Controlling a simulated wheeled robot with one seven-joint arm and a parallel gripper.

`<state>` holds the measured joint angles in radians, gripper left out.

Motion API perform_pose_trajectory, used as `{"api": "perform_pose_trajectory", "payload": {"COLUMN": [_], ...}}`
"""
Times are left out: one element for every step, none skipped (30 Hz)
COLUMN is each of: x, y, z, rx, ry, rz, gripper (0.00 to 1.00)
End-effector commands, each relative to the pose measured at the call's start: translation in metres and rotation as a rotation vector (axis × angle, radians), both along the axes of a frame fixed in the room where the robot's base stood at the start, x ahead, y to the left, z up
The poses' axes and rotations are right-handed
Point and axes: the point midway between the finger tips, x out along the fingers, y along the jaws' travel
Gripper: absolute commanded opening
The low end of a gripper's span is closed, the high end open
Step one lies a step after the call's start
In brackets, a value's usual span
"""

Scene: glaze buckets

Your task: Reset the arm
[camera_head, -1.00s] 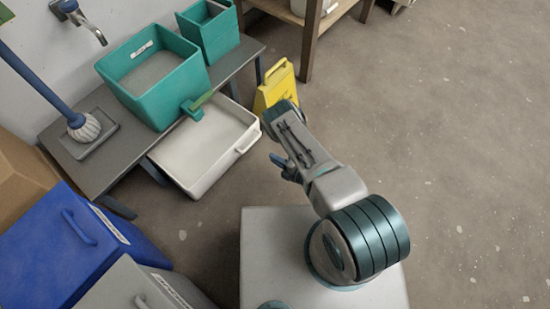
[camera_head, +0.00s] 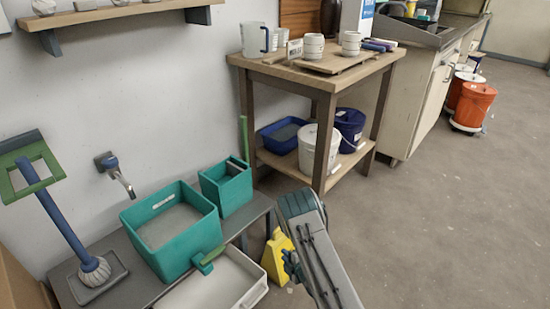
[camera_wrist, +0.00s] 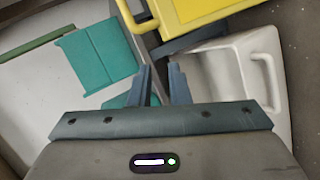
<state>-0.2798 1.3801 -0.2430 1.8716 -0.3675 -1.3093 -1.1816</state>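My arm comes up from the bottom of the head view, and its grey forearm hides part of the floor. My gripper (camera_wrist: 160,66) shows in the wrist view with its two dark blue fingers a small gap apart. Nothing is between the fingers. In the head view the gripper is mostly hidden behind my arm, with a bit of dark blue beside the yellow object (camera_head: 276,257). The yellow object also shows at the top of the wrist view (camera_wrist: 205,8), beyond the fingertips.
A low grey bench holds a teal tub (camera_head: 172,259) and a smaller teal bin (camera_head: 229,193). A white tray (camera_head: 255,292) lies below. A wooden table (camera_head: 325,84) with cups and buckets stands behind. Floor at right (camera_head: 440,220) is clear.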

Motion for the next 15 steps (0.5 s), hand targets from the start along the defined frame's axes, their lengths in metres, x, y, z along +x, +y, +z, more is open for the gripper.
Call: {"api": "perform_pose_trajectory", "payload": {"x": [0.012, 0.018, 0.024, 0.028, 0.032, 0.036, 0.039, 0.041, 0.043, 0.044, 0.044, 0.045, 0.044, 0.043, 0.041], "y": [-0.004, -0.007, -0.010, -0.013, -0.016, -0.021, -0.024, -0.027, -0.031, -0.035, -0.038, -0.042, -0.046, -0.049, -0.053], "z": [0.035, 0.048, 0.067, 0.080, 0.094, 0.113, 0.127, 0.141, 0.159, 0.173, 0.187, 0.206, 0.220, 0.234, 0.253], "rx": [0.011, 0.017, 0.028, 0.037, 0.045, 0.057, 0.067, 0.077, 0.091, 0.104, 0.116, 0.132, 0.145, 0.158, 0.177], "ry": [0.020, 0.037, 0.062, 0.080, 0.098, 0.121, 0.140, 0.157, 0.181, 0.199, 0.218, 0.239, 0.258, 0.275, 0.298], "rz": [-0.046, -0.072, -0.109, -0.137, -0.166, -0.205, -0.232, -0.260, -0.297, -0.326, -0.354, -0.392, -0.419, -0.449, -0.485], "gripper": [0.17, 0.17, 0.17, 0.17, 0.17, 0.17, 0.17, 0.17, 0.17, 0.17, 0.17, 0.17, 0.17, 0.17, 0.17]}}
